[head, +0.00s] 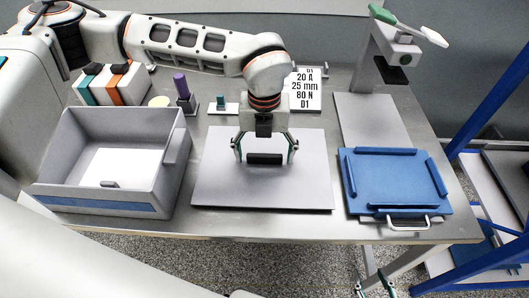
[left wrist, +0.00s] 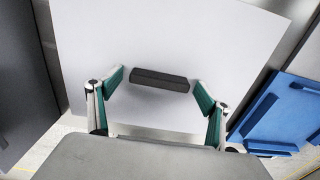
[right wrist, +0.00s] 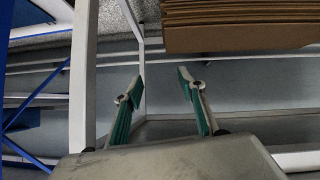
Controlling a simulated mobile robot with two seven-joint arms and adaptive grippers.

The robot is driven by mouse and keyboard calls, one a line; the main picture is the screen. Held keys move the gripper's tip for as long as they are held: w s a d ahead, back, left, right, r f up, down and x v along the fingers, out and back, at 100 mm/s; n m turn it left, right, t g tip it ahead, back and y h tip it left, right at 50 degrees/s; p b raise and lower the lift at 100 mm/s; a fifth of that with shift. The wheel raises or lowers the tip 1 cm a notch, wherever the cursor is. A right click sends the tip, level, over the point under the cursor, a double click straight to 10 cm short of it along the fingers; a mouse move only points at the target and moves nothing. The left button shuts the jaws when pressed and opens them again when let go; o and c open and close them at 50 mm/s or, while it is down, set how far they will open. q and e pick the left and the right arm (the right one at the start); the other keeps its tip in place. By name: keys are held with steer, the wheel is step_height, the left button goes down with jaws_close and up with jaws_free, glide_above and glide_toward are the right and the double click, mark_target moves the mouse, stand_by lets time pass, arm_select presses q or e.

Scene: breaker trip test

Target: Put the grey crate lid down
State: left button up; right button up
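The grey crate lid (head: 225,185) is a flat panel with a dark bar handle (head: 264,158) at its middle. It lies level at the table's centre in the head view; I cannot tell if it rests fully on the table. My left gripper (head: 265,155) is over the handle with its fingers spread either side of it. In the left wrist view the open fingers (left wrist: 160,92) stand apart from the handle's ends (left wrist: 160,80). The open grey crate (head: 165,185) stands left of the lid with a white sheet inside. My right gripper (head: 375,285) is open and empty below the table's front edge.
A blue tray (head: 395,182) with a metal handle lies right of the lid. A press stand (head: 385,50) rises behind it. A purple-handled tool (head: 183,90), a small green-topped item (head: 221,103) and a printed card (head: 306,90) stand behind the lid.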

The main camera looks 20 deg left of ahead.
mark_target(264, 155)
arm_select(q)
step_height(264, 155, up, 12)
steer(key=shift+r+p, duration=0.15)
steer(key=shift+p, duration=0.25)
stand_by(0.7)
